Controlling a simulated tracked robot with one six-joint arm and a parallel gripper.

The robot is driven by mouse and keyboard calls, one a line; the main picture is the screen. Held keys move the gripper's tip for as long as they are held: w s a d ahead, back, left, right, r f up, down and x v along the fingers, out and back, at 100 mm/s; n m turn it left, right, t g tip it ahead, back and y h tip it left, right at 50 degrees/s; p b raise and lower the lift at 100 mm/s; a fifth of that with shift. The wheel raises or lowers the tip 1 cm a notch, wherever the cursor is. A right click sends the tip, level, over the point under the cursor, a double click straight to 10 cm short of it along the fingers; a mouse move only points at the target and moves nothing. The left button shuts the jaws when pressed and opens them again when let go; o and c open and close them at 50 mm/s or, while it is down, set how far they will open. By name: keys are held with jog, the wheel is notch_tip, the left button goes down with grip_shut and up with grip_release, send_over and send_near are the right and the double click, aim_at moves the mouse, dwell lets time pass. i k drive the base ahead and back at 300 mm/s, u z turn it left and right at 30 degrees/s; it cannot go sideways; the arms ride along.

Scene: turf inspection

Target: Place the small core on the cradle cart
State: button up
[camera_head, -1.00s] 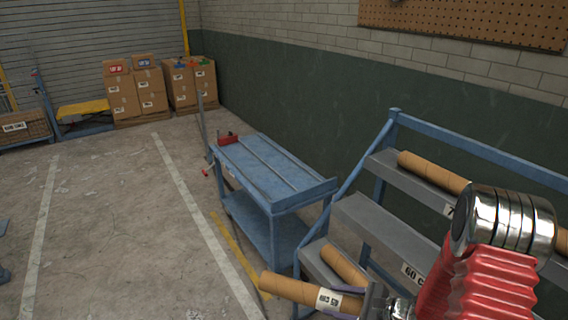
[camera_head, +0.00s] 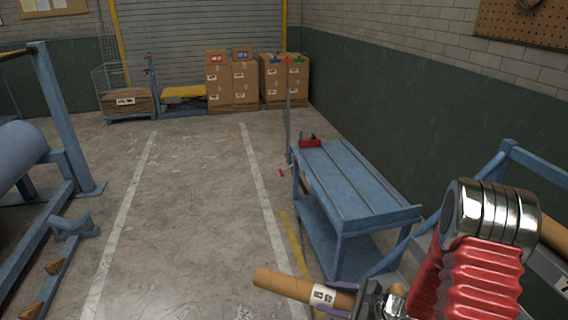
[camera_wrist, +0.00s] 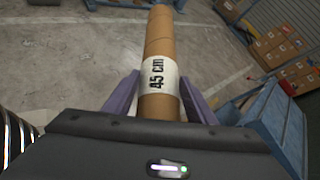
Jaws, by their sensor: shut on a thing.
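The small core (camera_head: 285,284) is a brown cardboard tube with a white label, which reads 45 cm in the wrist view (camera_wrist: 158,45). My gripper (camera_head: 347,298) is shut on it, with purple fingers on both sides of the label in the wrist view (camera_wrist: 160,98). The core juts out level to the left in the head view, clear of the floor. The blue cradle cart (camera_head: 352,178) stands to the right of centre, beyond the core. Its top has long ridges and is bare except for a red item at the far end. The cart also shows at the right of the wrist view (camera_wrist: 277,120).
A blue rack (camera_head: 530,160) with another tube stands right of the cart, partly behind my arm. A blue frame with a roll (camera_head: 20,152) stands at left. Boxes (camera_head: 232,82) stand at the back wall. The floor between the white lines is clear.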

aim_at(335, 183)
jog(key=u, duration=0.4)
jog(key=i, duration=1.15)
jog(key=u, duration=0.45)
jog(key=i, duration=1.8)
jog(key=z, duration=0.9)
jog(key=i, duration=0.7)
jog(key=z, duration=0.45)
